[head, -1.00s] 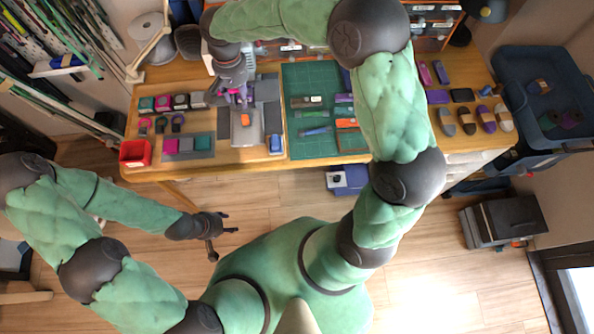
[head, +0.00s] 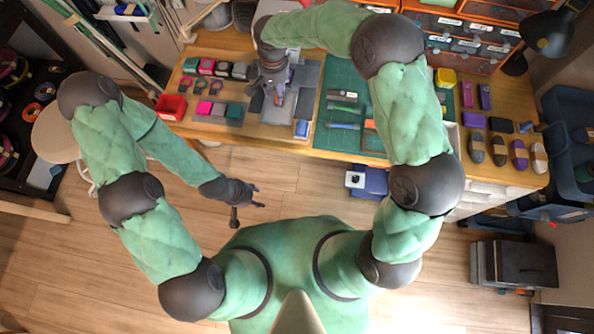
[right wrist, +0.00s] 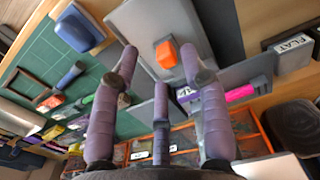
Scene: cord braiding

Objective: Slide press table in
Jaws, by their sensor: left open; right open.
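The press table appears to be the light grey plate (head: 284,113) on the wooden bench, with darker grey pieces beside it. In the right wrist view the plate (right wrist: 146,22) carries an orange block (right wrist: 166,54). My right gripper (head: 268,101) is over the plate and hides part of it. In the right wrist view its purple fingers (right wrist: 158,62) are spread on either side of the orange block, with nothing held; whether they touch the plate I cannot tell. My left gripper (head: 252,197) is open and empty over the floor, in front of the bench.
A green cutting mat (head: 342,104) with tools lies right of the press. A red bin (head: 171,106) stands at the bench's left front corner. Several spools and dark and pink blocks lie at the left. A blue box (head: 367,181) is below the bench edge.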

